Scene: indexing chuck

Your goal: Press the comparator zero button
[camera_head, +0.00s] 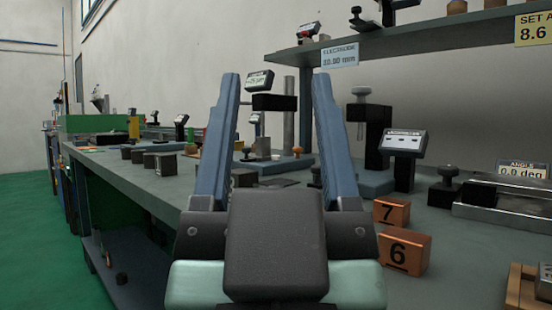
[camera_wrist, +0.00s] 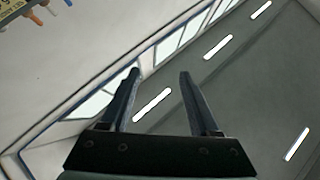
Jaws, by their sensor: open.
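My gripper (camera_head: 276,78) is raised in front of the bench in the head view, its two long blue fingers apart and nothing between them. Between the fingers, farther back, a small tilted display unit (camera_head: 260,81) sits above a black block on a metal column; it looks like the comparator, but its text is too small to read surely. Another tilted display (camera_head: 404,141) stands on a black post to the right. I cannot make out a zero button on either. In the wrist view my gripper (camera_wrist: 158,72) is open and points at ceiling and windows; no bench shows there.
Orange blocks marked 7 (camera_head: 391,213) and 6 (camera_head: 404,251) stand on the bench (camera_head: 120,163) right of my gripper. A metal slide (camera_head: 510,203) with an angle display lies far right. A shelf (camera_head: 420,25) overhangs the back. Several small dark blocks stand left.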

